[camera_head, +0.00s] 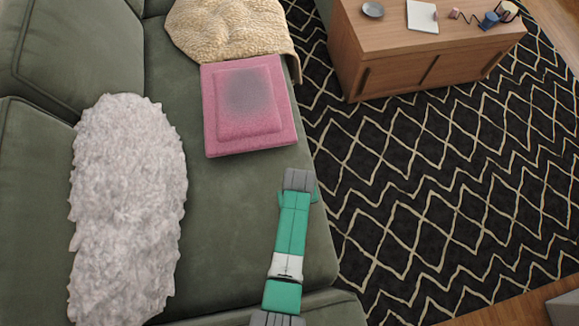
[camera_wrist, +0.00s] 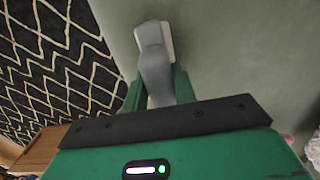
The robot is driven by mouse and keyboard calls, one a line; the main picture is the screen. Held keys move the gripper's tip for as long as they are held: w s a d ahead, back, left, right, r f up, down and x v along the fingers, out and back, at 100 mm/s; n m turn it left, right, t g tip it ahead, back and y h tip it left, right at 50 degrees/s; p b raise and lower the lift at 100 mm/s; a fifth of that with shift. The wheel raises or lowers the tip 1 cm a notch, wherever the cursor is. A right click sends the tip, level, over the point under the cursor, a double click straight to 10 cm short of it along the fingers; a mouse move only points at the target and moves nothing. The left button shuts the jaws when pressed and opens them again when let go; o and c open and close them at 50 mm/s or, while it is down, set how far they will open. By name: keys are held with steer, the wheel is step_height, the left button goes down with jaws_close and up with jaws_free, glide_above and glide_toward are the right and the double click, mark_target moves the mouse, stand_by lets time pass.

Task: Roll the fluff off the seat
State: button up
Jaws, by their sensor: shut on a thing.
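My gripper (camera_wrist: 158,92) is shut on the grey handle of a lint roller (camera_wrist: 154,70). The roller's pale head (camera_wrist: 167,40) points away from the wrist camera, over the green seat (camera_wrist: 230,50). I cannot tell whether it touches the seat. In the head view my arm covers the roller, and the wrist end is above the seat's right front part. A dark grey, fuzzy patch (camera_head: 248,92), which looks like fluff, lies on the stacked pink pad (camera_head: 222,146), beyond my gripper and to the left. The seat (camera_head: 225,210) between the pad and my arm looks bare.
A white shaggy throw (camera_head: 125,210) covers the left of the seat along the backrest. A beige blanket (camera_head: 230,30) lies behind the pink pad. A wooden table (camera_head: 400,70) with small items stands on the black patterned rug (camera_head: 430,170) to the right.

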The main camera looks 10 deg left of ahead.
steer(key=shift+w+d, duration=0.35)
steer(key=shift+d, duration=0.4)
step_height(320, 180, up, 8)
steer(key=d+p, duration=0.1)
steer(key=p, duration=0.6)
steer(key=shift+w+r, duration=0.15)
steer(key=shift+w, duration=0.05)
